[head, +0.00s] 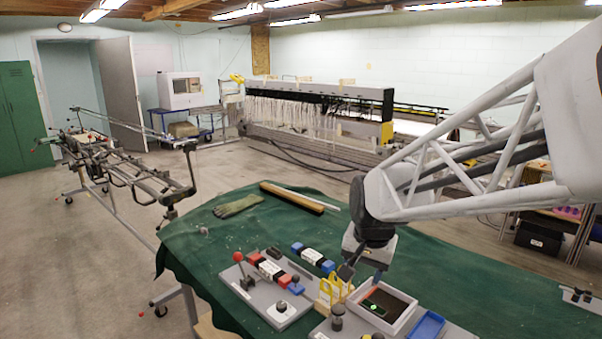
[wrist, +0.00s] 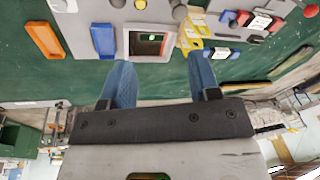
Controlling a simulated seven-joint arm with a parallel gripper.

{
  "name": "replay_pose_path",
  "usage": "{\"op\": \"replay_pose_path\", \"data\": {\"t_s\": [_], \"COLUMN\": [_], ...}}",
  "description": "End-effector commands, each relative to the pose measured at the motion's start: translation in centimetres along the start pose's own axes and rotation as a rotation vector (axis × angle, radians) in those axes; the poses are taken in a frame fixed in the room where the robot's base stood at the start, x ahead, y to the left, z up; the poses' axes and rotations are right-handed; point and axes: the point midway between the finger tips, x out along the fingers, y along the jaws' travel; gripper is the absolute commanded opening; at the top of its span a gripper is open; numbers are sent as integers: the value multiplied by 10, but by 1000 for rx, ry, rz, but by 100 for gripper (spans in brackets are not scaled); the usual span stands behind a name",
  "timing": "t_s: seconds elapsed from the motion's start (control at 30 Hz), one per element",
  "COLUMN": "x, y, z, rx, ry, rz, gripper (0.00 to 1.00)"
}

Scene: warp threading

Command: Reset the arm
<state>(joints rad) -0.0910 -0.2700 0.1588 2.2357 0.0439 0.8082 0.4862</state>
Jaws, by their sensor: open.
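My gripper (head: 361,277) hangs above the green-covered table (head: 225,237), just behind a pale-framed box with a dark inside (head: 408,318). The box also shows in the wrist view (wrist: 134,57), a little ahead of the fingertips. My gripper (wrist: 160,66) is open in the wrist view, with its two blue fingers apart and nothing between them. A yellow holder (head: 326,291) stands left of the box, close to the left finger in the head view. I cannot tell whether the finger touches it.
A red-knobbed lever (head: 238,257) and red, white and blue blocks (head: 313,257) sit to the left. A blue tray (head: 426,326) lies at the front right. A glove (head: 237,205) and a wooden bar (head: 292,197) lie behind. The cloth right of the gripper is mostly clear.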

Motion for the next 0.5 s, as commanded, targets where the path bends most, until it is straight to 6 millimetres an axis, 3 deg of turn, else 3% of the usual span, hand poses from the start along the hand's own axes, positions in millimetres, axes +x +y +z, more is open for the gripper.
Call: {"op": "replay_pose_path", "data": {"t_s": [0.2,0.5], "x": [-24,-45], "y": [36,82], "z": [39,94], "rx": [-96,-231], "ry": [15,28], "rz": [9,25], "gripper": [56,56]}}
